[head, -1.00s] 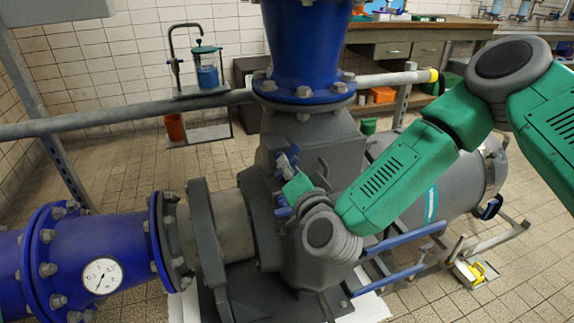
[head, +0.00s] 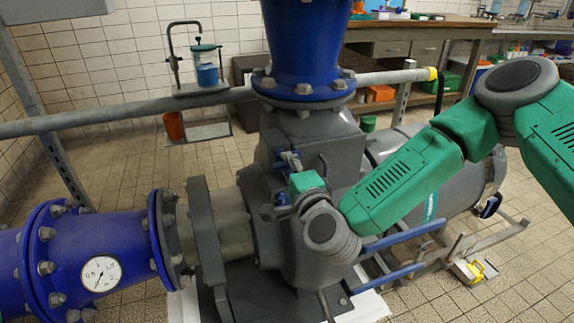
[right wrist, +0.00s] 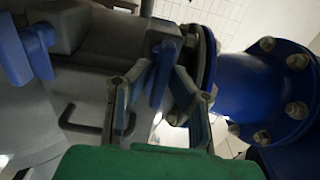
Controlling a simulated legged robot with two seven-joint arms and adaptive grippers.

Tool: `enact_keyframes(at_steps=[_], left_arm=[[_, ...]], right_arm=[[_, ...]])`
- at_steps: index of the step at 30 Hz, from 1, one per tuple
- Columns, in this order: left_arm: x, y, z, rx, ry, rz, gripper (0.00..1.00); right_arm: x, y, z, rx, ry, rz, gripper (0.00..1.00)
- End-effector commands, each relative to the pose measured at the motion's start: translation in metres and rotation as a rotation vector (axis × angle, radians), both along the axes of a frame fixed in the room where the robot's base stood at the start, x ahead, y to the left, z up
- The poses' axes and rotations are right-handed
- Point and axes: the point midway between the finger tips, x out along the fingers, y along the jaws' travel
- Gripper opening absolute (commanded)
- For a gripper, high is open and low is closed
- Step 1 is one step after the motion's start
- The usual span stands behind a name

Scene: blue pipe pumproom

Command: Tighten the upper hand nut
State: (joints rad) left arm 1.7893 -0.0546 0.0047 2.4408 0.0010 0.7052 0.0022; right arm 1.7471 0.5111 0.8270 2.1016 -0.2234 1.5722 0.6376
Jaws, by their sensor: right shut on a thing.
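The upper hand nut (head: 279,160) is a small blue winged part on the grey pump housing (head: 330,150). My right gripper (head: 291,160) is at it, with the green wrist block just below and to the right. In the right wrist view, the blue nut (right wrist: 163,74) sits between the two fingers of my right gripper (right wrist: 160,90), which are shut on it. The fingers partly hide it in the head view. A lower blue hand nut (head: 281,199) is partly visible beside my wrist; a second blue nut (right wrist: 35,52) shows at the left in the wrist view. My left gripper is not in view.
A blue flanged pipe (head: 305,45) rises above the housing. Another blue pipe (head: 110,245) with a round gauge (head: 102,273) runs to the left. A grey horizontal pipe (head: 110,118) passes behind. Blue rails (head: 400,238) lie below my right forearm. A workbench (head: 420,32) stands at the back.

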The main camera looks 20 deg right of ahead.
Motion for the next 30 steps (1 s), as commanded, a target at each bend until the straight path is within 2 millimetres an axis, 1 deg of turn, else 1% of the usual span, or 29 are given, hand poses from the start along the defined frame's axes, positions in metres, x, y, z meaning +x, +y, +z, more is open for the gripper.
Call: enact_keyframes(at_steps=[1,15,16,17,26,29,30], left_arm=[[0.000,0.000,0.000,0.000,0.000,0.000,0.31],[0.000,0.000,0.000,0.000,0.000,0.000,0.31],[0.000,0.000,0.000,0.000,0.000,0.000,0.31],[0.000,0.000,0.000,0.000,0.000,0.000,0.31],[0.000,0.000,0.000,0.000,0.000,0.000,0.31],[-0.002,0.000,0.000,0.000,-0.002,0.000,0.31],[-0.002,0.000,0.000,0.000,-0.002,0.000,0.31]], right_arm=[[0.001,-0.004,-0.002,0.006,0.002,-0.009,0.00],[0.001,-0.004,-0.003,0.018,0.006,-0.010,0.00],[0.001,-0.004,-0.003,0.018,0.006,-0.010,0.20],[0.001,-0.004,-0.003,0.018,0.006,-0.009,0.31],[0.000,-0.001,-0.001,0.018,0.004,-0.004,0.31],[-0.005,-0.001,-0.002,0.018,0.004,-0.003,0.31],[-0.010,-0.001,-0.002,0.018,0.005,-0.001,0.31]])
